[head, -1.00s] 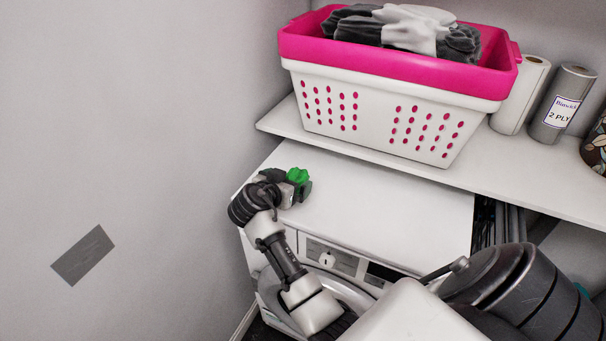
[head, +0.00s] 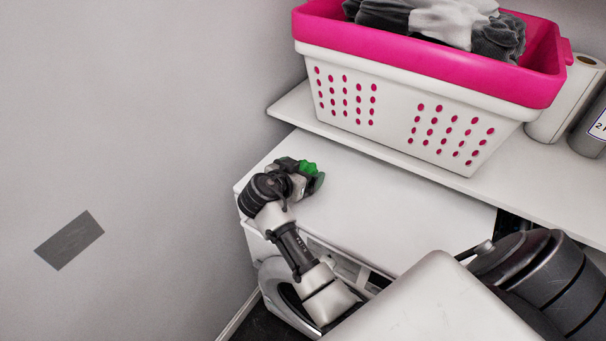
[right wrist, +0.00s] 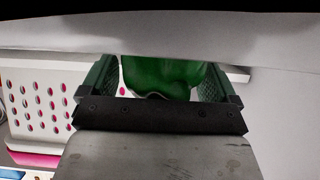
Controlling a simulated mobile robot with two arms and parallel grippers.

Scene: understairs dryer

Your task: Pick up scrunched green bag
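The scrunched green bag (head: 308,168) is at the left end of the white dryer top, partly hidden by my right gripper (head: 298,180). In the right wrist view the green bag (right wrist: 160,76) lies between the two fingers of my right gripper (right wrist: 158,82). The fingers stand wide apart, one on each side of the bag. A thin gap shows beside the left finger; I cannot tell whether the right finger touches the bag. My left gripper is not in view.
The white dryer top (head: 385,205) is clear to the right of the bag. Behind it, a shelf (head: 290,108) holds a pink and white laundry basket (head: 400,118) with grey cloths and paper rolls (head: 565,100). A grey wall (head: 130,120) stands close on the left.

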